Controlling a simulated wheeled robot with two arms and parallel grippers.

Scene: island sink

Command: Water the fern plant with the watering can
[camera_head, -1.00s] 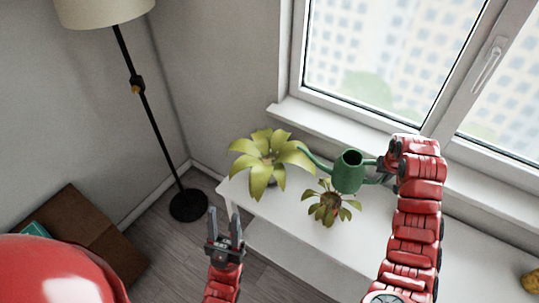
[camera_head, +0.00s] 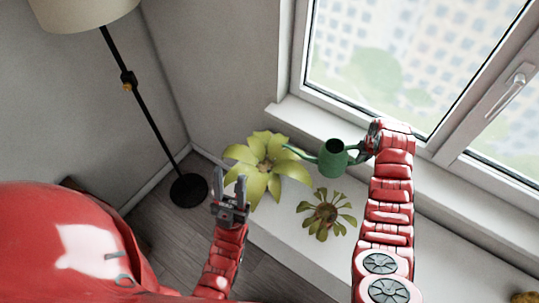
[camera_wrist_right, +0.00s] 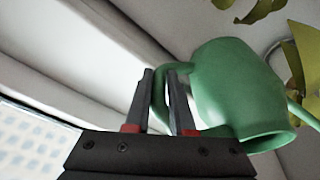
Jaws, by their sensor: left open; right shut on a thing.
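The green watering can (camera_head: 333,157) is held up over the white table by my right gripper (camera_head: 366,150). The gripper is shut on its handle, which also shows between the fingers in the right wrist view (camera_wrist_right: 163,92). The spout points left, its tip near the larger yellow-green plant (camera_head: 265,168) at the table's left end. A smaller plant with drooping leaves (camera_head: 325,214) stands in front of the can. I cannot tell which of the two is the fern. My left gripper (camera_head: 231,188) is open and empty, in front of the larger plant in the picture.
The white table (camera_head: 285,220) runs along below the window sill (camera_head: 300,118). A floor lamp (camera_head: 130,85) stands at the left on the wooden floor. A yellowish object (camera_head: 525,298) lies at the bottom right. The wall corner is behind the larger plant.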

